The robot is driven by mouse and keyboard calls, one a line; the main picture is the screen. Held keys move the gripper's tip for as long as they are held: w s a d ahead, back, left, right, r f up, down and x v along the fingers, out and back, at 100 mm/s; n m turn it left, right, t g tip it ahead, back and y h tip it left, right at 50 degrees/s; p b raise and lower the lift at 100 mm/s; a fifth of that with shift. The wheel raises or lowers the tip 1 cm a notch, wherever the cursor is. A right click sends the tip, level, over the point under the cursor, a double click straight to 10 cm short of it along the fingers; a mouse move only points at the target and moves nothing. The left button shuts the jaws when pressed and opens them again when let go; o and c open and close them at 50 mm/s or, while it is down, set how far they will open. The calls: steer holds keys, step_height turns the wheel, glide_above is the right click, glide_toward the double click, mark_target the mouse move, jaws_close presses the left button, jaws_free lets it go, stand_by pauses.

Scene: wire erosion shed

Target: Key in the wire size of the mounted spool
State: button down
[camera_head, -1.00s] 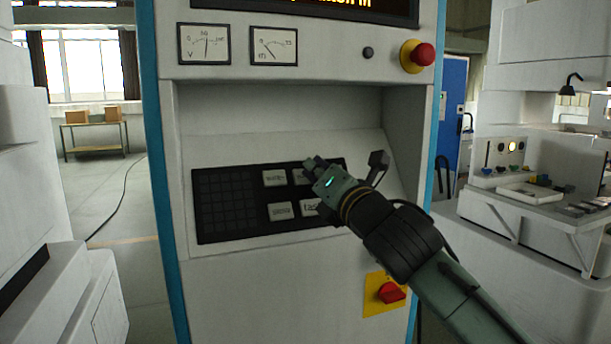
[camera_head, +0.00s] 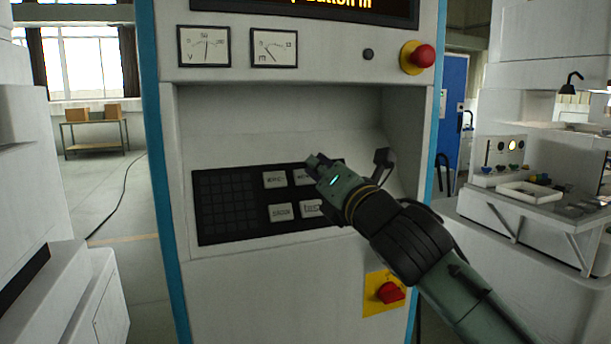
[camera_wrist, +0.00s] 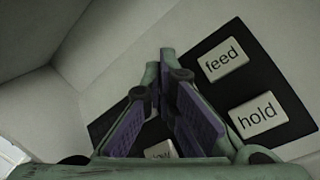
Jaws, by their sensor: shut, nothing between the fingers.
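A black key panel (camera_head: 262,236) is set in the sloping recess of the white machine cabinet. It has a dark grid of small keys (camera_head: 226,200) at left and pale labelled keys at right. My gripper (camera_head: 313,163) is shut and empty, over the upper right of the panel, partly hiding an upper pale key (camera_head: 302,177). In the wrist view the fingers (camera_wrist: 165,60) are closed together beside the "feed" key (camera_wrist: 223,60) and the "hold" key (camera_wrist: 258,115). Another pale key (camera_wrist: 160,150) is partly hidden behind the fingers. I cannot tell whether the fingertips touch the panel. No spool shows.
Above are two dial gauges (camera_head: 204,46), a red stop button (camera_head: 422,55) and a display (camera_head: 330,8) with cut-off yellow text. A red rotary switch (camera_head: 390,292) sits on a yellow plate below. A bench with small parts (camera_head: 530,200) stands at right.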

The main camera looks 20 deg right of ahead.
steer(key=s+r+p, duration=0.1)
steer(key=s, duration=0.1)
steer(key=s+r+p, duration=0.1)
steer(key=s, duration=0.1)
steer(key=shift+r, duration=0.4)
stand_by(2.5)
